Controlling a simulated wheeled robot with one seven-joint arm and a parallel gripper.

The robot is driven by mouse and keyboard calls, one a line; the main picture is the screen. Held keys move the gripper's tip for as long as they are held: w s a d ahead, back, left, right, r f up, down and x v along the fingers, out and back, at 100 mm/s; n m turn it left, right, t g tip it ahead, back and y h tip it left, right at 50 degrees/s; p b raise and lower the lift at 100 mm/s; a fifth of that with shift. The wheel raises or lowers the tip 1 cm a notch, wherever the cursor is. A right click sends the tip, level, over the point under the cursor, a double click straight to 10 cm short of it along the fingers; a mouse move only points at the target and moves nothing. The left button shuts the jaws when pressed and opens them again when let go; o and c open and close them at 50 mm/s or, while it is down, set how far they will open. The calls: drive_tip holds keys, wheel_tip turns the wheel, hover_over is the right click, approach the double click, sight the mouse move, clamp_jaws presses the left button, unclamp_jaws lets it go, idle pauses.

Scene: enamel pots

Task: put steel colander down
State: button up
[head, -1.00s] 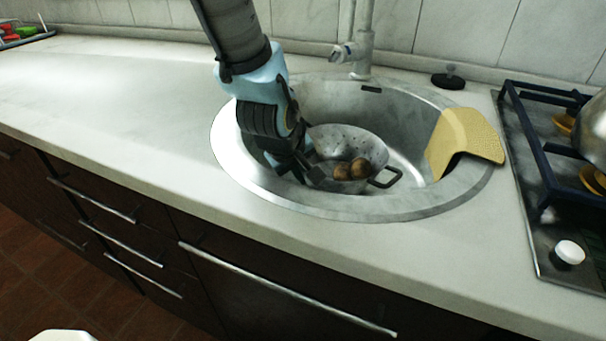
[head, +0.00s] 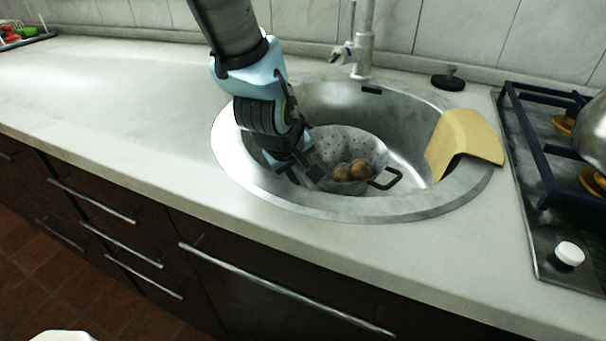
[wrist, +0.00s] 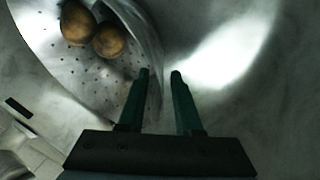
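The steel colander (head: 342,140) sits in the sink basin, left of its middle, with a dark handle (head: 388,179) on its right side. Two brown, round potato-like items (head: 351,170) lie in it. In the wrist view the perforated colander wall (wrist: 60,70) fills the upper left, with the brown items (wrist: 93,32) inside. My gripper (head: 305,176) is at the colander's left side, low in the sink. In the wrist view my gripper's green fingers (wrist: 159,73) stand apart with a gap between them. The colander's edge passes close by the left finger; whether they touch is unclear.
The round steel sink (head: 410,206) has free room right of the colander. A yellow cloth-like piece (head: 465,140) hangs over its right rim. The faucet (head: 361,55) stands behind, a dark stopper (head: 448,78) at back right.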

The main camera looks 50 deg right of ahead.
drive_tip(key=p+v, duration=0.2)
drive_tip(key=v, duration=0.9)
